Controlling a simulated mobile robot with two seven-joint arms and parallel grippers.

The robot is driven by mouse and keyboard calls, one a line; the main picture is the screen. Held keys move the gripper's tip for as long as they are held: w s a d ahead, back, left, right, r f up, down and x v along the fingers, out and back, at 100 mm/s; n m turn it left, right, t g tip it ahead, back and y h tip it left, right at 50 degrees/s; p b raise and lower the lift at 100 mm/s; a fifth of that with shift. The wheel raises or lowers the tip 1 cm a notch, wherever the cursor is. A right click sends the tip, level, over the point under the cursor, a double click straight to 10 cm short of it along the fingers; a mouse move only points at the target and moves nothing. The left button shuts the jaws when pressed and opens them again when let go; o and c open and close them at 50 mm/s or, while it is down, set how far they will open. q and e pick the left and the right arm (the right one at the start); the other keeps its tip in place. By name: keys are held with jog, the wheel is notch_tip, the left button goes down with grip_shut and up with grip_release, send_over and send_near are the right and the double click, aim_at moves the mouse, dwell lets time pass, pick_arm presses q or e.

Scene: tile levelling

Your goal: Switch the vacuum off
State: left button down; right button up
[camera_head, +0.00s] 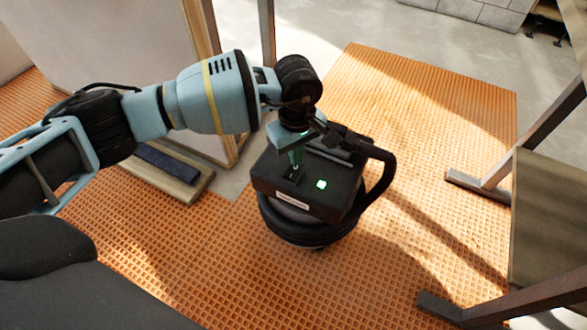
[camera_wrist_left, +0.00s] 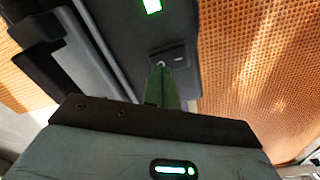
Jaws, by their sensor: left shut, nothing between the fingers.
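The vacuum (camera_head: 310,222) is a round black canister with a boxy top and a curved handle, standing on the orange mat. A green light (camera_head: 321,184) glows on its top; it also shows in the left wrist view (camera_wrist_left: 152,6). My left gripper (camera_head: 294,172) is shut and empty, pointing down at the vacuum's top, left of the light. In the left wrist view its green fingertips (camera_wrist_left: 161,68) are at or just over a small dark switch plate (camera_wrist_left: 175,56). The fingers partly cover the plate, and I cannot tell whether they touch it. My right gripper is not in view.
The orange waffle mat (camera_head: 430,110) covers the floor around the vacuum. Wooden boards (camera_head: 180,188) lie to its left, beside a leaning pale panel (camera_head: 110,40). A table or bench with dark legs (camera_head: 540,135) stands at the right.

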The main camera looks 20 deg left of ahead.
pick_arm(q)
jog(key=shift+f, duration=0.4)
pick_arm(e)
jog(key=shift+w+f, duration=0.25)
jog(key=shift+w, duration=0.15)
